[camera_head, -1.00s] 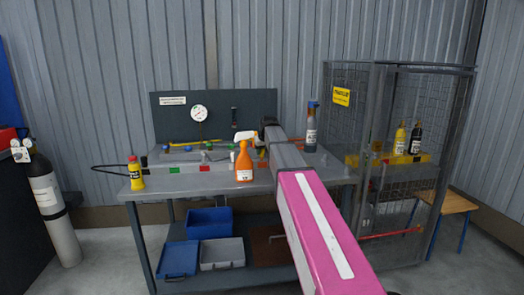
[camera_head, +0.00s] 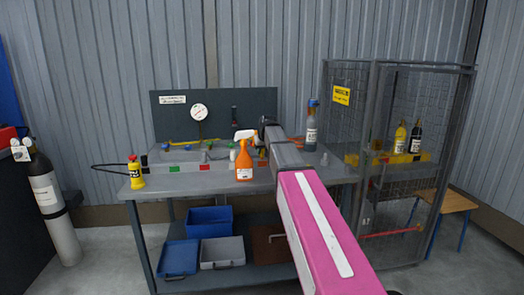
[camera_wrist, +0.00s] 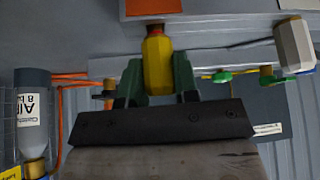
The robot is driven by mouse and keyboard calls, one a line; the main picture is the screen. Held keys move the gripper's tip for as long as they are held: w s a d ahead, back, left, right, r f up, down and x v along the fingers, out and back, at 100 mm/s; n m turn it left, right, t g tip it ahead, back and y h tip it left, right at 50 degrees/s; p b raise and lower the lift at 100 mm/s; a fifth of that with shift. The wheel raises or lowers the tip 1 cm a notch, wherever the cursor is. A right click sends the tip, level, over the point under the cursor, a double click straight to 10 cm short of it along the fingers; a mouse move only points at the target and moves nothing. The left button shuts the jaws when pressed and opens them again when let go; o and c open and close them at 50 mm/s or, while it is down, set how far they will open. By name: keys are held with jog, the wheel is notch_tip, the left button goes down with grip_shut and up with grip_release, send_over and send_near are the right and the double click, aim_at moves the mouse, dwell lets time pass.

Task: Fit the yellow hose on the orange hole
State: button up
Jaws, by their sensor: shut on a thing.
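In the wrist view, my gripper (camera_wrist: 158,85) is shut on the yellow hose's end (camera_wrist: 158,62), a yellow fitting with a brass-coloured tip. Its dark green fingers sit on both sides of it. The tip points toward the grey rail's face, close to an orange square (camera_wrist: 153,7) at the top edge. I cannot tell whether the tip touches anything. The orange hole itself is not clearly visible. In the head view, my pink arm and its dark wrist hide the gripper and the held end.
An orange spray bottle (camera_head: 244,160) and a yellow bottle (camera_head: 136,174) stand on the bench (camera_head: 205,186). A grey-blue cylinder (camera_head: 311,126) stands right of my wrist. A mesh cage (camera_head: 345,115) is at right. Orange hose (camera_wrist: 70,76) runs nearby in the wrist view.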

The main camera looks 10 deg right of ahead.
jog(key=shift+f, duration=0.5)
dwell(0.3)
jog(key=o, duration=1)
